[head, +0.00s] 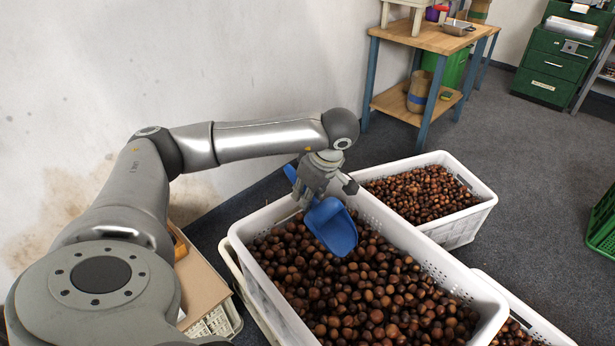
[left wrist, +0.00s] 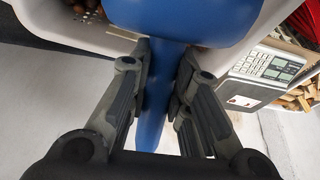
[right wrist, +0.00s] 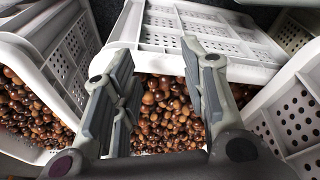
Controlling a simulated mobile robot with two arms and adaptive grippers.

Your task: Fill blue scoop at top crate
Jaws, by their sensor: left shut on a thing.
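My left gripper (head: 318,182) is shut on the scoop's handle. In the left wrist view the blue handle (left wrist: 156,122) runs between the closed fingers (left wrist: 163,62). I cannot tell whether the scoop touches the chestnuts, and no chestnuts show in it. My right gripper (right wrist: 157,62) shows only in its own wrist view. Its fingers are apart with nothing between them, in front of a crate's chestnuts.
A second white crate of chestnuts (head: 480,212) stands behind, and another (head: 540,328) at lower right. A wooden workbench (head: 425,38) stands at the back. A scale with a keypad (left wrist: 268,66) shows in the left wrist view. The wall is close on the left; open floor lies right.

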